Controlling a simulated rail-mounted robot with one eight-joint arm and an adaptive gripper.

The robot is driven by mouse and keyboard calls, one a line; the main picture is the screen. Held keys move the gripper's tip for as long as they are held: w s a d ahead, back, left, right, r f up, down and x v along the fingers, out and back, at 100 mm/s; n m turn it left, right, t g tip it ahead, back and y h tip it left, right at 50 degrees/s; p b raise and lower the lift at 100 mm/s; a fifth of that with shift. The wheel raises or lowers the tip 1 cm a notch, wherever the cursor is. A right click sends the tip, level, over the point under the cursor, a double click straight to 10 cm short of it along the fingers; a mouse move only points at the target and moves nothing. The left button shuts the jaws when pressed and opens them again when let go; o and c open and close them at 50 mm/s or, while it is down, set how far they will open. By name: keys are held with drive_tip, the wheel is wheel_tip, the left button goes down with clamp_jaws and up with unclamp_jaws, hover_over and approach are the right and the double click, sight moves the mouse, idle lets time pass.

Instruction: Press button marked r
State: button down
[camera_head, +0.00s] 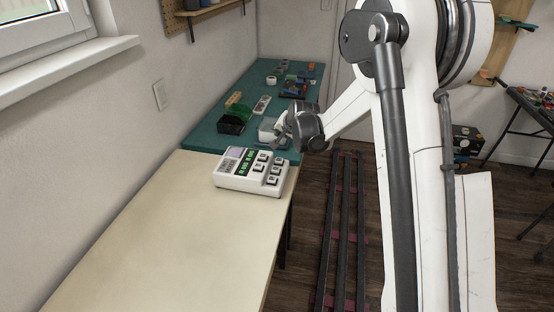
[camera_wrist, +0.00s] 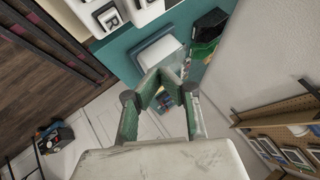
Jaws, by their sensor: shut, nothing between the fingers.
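A white device (camera_head: 228,181) with a green display (camera_head: 245,163) and several square keys sits on the cream table, near its far right corner. Its key letters are too small to read in the camera_head view. In the camera_wrist view, a key marked R (camera_wrist: 109,18) shows at the top left on the white device, with part of another key beside it. My gripper (camera_head: 281,127) is beyond the device's far edge, apart from the keys. It also shows in the camera_wrist view (camera_wrist: 163,80), its fingers drawn together with nothing held.
A teal-topped table (camera_head: 205,141) adjoins the cream table (camera_head: 160,235) at the back. It bears a white box (camera_head: 266,131), a dark green bin (camera_head: 232,124) and several small items. The cream table's front is clear. Dark rails (camera_head: 341,230) run along the floor at right.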

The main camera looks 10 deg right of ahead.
drive_tip(key=shift+f, duration=0.1)
idle(0.3)
drive_tip(key=b, duration=0.4)
hover_over(280, 160)
wheel_tip(280, 160, down, 7)
drive_tip(key=shift+w+a+f, duration=0.1)
drive_tip(key=shift+w+f, duration=0.05)
drive_tip(key=shift+f, duration=0.05)
drive_tip(key=shift+f+b, duration=0.5)
drive_tip(key=shift+f, duration=0.15)
drive_tip(key=shift+f, duration=0.15)
idle(0.7)
drive_tip(key=shift+f+b, duration=0.3)
drive_tip(key=shift+b, duration=0.2)
drive_tip(key=shift+f+b, duration=0.5)
idle(0.7)
drive_tip(key=shift+r, duration=0.2)
drive_tip(key=shift+r+p, duration=0.35)
drive_tip(key=shift+r, duration=0.45)
drive_tip(key=shift+r, duration=0.1)
